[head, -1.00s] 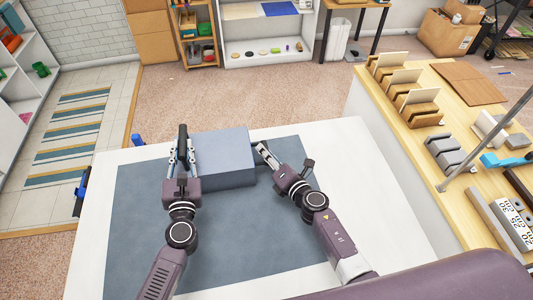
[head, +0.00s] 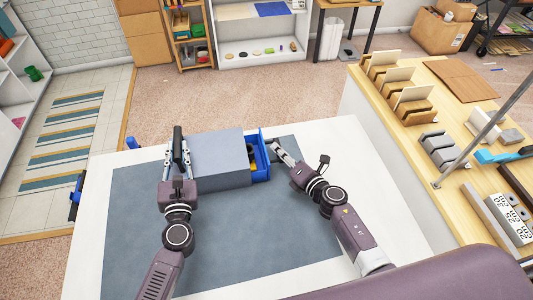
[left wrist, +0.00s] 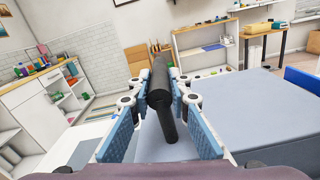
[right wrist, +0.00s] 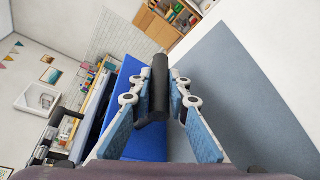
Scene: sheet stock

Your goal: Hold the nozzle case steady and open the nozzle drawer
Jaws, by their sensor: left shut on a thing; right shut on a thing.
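The grey-blue nozzle case (head: 220,150) sits on the dark mat, and its top also shows in the left wrist view (left wrist: 245,105). The blue nozzle drawer (head: 261,170) sticks partly out of the case's right side, with dark contents partly visible. My left gripper (head: 178,148) is shut on the black bar handle (left wrist: 158,90) at the case's left end. My right gripper (head: 277,147) is shut on the drawer's black handle (right wrist: 160,85), with the blue drawer front (right wrist: 127,95) beyond it. That handle is mostly hidden by the fingers in the head view.
The dark mat (head: 240,240) lies on a white table (head: 400,235) with free room in front and to the right. A wooden bench (head: 440,115) with card holders and grey blocks stands at the right. Small blue items sit at the table's left edge.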

